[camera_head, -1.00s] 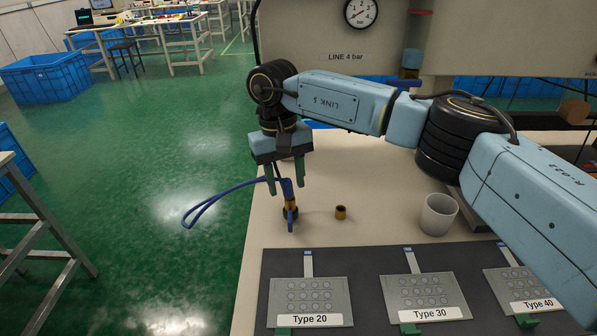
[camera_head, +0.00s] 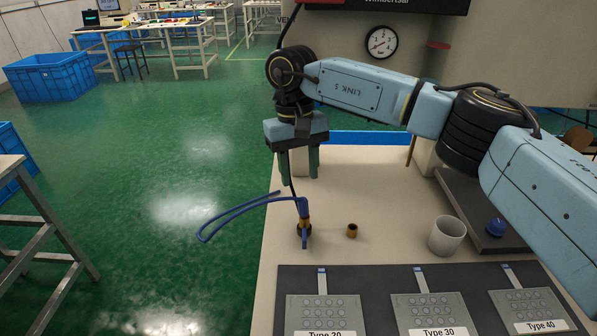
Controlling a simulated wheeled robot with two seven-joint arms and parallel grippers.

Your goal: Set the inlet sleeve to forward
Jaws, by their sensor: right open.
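A fitting with a brass-coloured sleeve (camera_head: 304,223) stands near the left edge of the cream table, with blue parts above and below the brass and a blue hose (camera_head: 232,212) looping off to the left. Its forward or back setting is too small to tell. My right gripper (camera_head: 298,163) points down above the fitting, its two green fingers apart and empty, clear of the sleeve. A thin dark line runs between the fingers down to the fitting. My left gripper is out of view.
A small brass cup-like piece (camera_head: 352,230) and a white cup (camera_head: 446,235) stand right of the fitting. A dark mat (camera_head: 372,279) in front carries keypad films labelled Type 20, 30 and 40. A blue knob (camera_head: 496,227) sits on a dark plate at right.

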